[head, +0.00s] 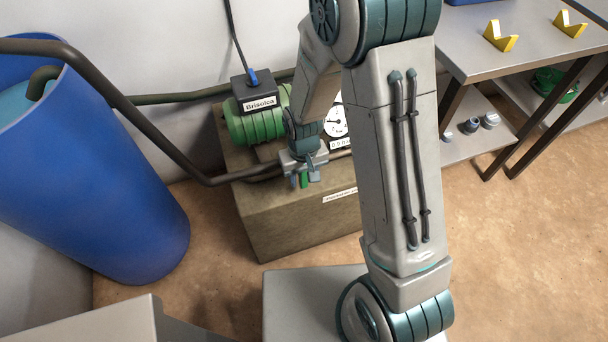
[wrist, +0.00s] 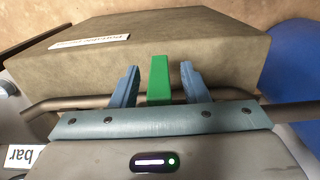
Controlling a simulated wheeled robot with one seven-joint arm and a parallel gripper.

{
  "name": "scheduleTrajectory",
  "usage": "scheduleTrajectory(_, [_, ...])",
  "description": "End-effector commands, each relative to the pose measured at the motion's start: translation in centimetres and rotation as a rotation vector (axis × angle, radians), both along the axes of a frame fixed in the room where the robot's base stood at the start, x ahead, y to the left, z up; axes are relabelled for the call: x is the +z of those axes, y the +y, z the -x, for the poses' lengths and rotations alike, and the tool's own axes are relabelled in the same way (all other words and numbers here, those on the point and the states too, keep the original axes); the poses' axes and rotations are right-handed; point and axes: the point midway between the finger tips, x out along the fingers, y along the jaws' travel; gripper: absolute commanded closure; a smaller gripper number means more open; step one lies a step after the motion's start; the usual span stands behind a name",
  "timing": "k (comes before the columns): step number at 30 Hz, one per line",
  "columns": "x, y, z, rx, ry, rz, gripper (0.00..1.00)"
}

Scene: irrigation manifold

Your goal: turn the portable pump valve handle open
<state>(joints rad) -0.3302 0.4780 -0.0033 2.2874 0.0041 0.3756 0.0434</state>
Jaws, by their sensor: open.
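The green valve handle (wrist: 159,80) stands between the two blue fingers of my gripper (wrist: 160,85) in the wrist view. The fingers are open, with a narrow gap on each side of the handle. In the head view the handle (head: 304,180) shows as a small green piece between the fingertips of my gripper (head: 304,179), at the front of the pump's stone-like block (head: 290,225). The valve body and the pipe behind it are partly hidden by my gripper.
A green pump motor (head: 255,125) labelled Brisolca sits on the block, with a pressure gauge (head: 336,121) beside it. A dark hose (head: 150,125) runs from the blue barrel (head: 90,190) to the valve. A metal table (head: 530,45) stands at right. Brown floor (head: 520,240) at right is clear.

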Motion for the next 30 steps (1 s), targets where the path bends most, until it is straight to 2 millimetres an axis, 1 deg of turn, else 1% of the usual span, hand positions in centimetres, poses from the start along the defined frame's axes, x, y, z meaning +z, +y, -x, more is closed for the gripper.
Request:
scheduleTrajectory(2, [0.02, 0.00, 0.01, 0.000, 0.000, 0.000, 0.59])
scheduleTrajectory(5, [0.03, 0.00, 0.01, 0.000, 0.000, 0.000, 0.84])
scheduleTrajectory(6, [0.03, -0.01, 0.01, 0.000, 0.000, 0.000, 0.95])
scheduleTrajectory(7, [0.03, 0.00, 0.01, 0.000, 0.000, 0.000, 1.00])
scheduleTrajectory(20, [0.06, 0.08, 0.03, 0.004, -0.008, 0.032, 1.00])
scheduleTrajectory(30, [0.06, 0.23, 0.09, 0.007, -0.045, 0.159, 1.00])
